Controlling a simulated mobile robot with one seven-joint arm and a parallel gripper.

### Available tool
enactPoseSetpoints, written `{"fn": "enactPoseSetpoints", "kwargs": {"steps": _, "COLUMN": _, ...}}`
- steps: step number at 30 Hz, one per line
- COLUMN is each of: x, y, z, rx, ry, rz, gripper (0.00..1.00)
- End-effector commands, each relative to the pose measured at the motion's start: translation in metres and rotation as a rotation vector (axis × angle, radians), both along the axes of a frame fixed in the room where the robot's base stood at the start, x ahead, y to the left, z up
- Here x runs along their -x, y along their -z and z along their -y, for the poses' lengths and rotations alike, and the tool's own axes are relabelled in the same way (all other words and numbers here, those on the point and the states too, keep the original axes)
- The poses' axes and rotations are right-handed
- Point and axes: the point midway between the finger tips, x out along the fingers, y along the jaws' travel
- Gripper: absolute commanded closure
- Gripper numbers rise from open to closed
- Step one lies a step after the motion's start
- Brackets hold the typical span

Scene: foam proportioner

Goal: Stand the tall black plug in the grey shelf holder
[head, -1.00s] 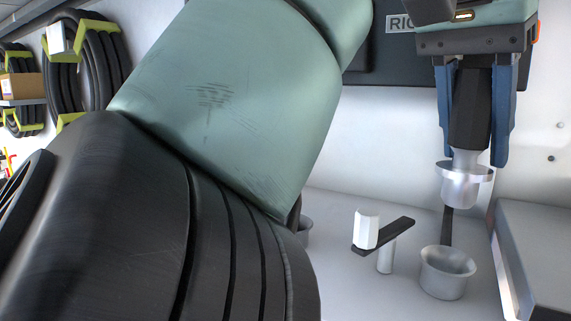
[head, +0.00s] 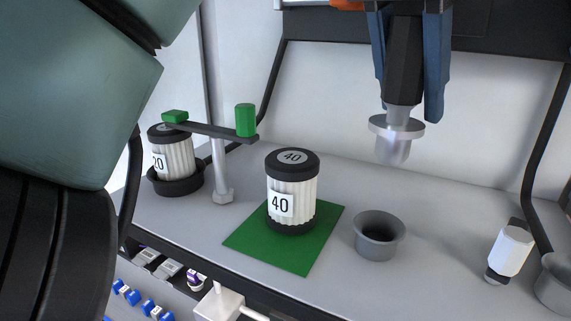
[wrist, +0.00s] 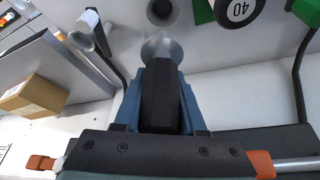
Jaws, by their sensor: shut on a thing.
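My gripper (head: 410,62) is shut on the tall black plug (head: 402,58), which has a black faceted body and a silver flanged lower end (head: 396,136). The plug hangs upright above the shelf. The grey shelf holder (head: 380,236), an empty cup with a flared rim, stands on the shelf below and slightly left of the plug in the head view. In the wrist view the blue fingers hold the black plug (wrist: 161,100), and the holder (wrist: 162,10) shows just beyond its silver end. The plug and holder are apart.
A "40" canister (head: 292,190) stands on a green mat (head: 245,240) left of the holder. A "20" canister (head: 172,152) sits in a dark cup beside a post with green-ended lever (head: 222,170). A white-handled lever (head: 511,250) and another grey cup (head: 556,284) are at right.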

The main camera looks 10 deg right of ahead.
Motion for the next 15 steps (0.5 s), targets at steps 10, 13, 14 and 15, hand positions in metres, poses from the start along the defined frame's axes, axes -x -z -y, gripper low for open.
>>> {"fn": "enactPoseSetpoints", "kwargs": {"steps": 10, "x": 0.000, "y": 0.052, "z": 0.000, "rx": 0.000, "ry": 0.001, "rz": 0.000, "gripper": 1.00}}
{"fn": "enactPoseSetpoints", "kwargs": {"steps": 13, "x": 0.000, "y": 0.059, "z": 0.000, "rx": 0.000, "ry": 0.001, "rz": 0.000, "gripper": 1.00}}
{"fn": "enactPoseSetpoints", "kwargs": {"steps": 14, "x": 0.000, "y": 0.063, "z": 0.000, "rx": 0.000, "ry": 0.001, "rz": 0.000, "gripper": 1.00}}
{"fn": "enactPoseSetpoints", "kwargs": {"steps": 15, "x": 0.001, "y": 0.069, "z": 0.000, "rx": -0.001, "ry": 0.001, "rz": -0.001, "gripper": 1.00}}
